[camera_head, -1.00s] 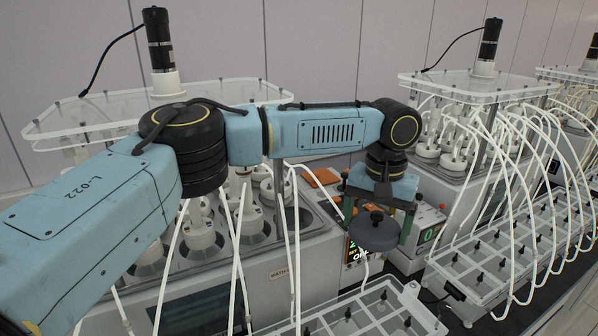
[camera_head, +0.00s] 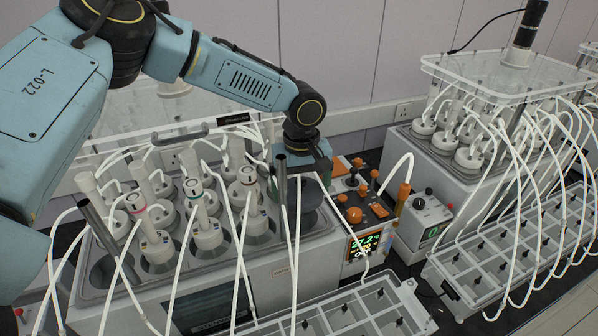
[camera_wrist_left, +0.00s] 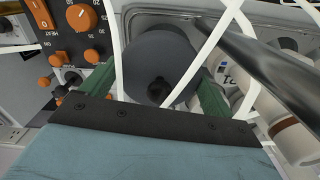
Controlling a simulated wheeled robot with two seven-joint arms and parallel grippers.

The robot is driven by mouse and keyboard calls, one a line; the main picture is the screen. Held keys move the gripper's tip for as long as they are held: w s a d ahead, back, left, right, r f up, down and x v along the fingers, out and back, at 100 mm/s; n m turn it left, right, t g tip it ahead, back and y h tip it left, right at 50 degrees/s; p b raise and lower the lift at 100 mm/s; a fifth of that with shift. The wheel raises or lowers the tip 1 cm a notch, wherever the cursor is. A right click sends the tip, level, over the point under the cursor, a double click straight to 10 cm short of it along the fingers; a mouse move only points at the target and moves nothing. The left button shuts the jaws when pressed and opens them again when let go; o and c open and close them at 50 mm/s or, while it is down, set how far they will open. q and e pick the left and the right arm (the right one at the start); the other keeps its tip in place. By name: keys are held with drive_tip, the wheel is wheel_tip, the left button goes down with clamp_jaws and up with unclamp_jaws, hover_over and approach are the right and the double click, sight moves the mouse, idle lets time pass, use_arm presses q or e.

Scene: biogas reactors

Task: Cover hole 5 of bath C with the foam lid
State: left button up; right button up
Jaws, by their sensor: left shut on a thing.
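The foam lid, a dark grey disc with a black knob, shows in the left wrist view (camera_wrist_left: 165,52). My left gripper (camera_wrist_left: 158,85) is shut on its knob, with a green finger on each side. In the head view my left gripper (camera_head: 305,172) is over the right end of the nearest bath (camera_head: 262,292), partly behind a metal post. This bath has a label on its front that I cannot read fully. A dark round area lies below the gripper there; I cannot tell lid from hole, or whether the lid is seated. My right gripper is not in view.
White bottles with tubes (camera_head: 205,232) stand in the bath left of the gripper. A metal post (camera_head: 281,195) and white tubes pass close by. The control box with orange knobs (camera_head: 362,208) adjoins on the right. A clear rack (camera_head: 345,318) lies in front.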

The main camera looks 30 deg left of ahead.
use_arm(q)
drive_tip(key=shift+s+a, duration=0.15)
drive_tip(key=shift+a, duration=0.1)
drive_tip(key=shift+s+f, duration=0.15)
drive_tip(key=shift+f, duration=2.6)
drive_tip(key=o, duration=0.7)
drive_tip(key=shift+o, duration=0.2)
wheel_tip(320, 180, up, 13)
drive_tip(key=shift+r+b, duration=0.2)
drive_tip(key=shift+b, duration=0.7)
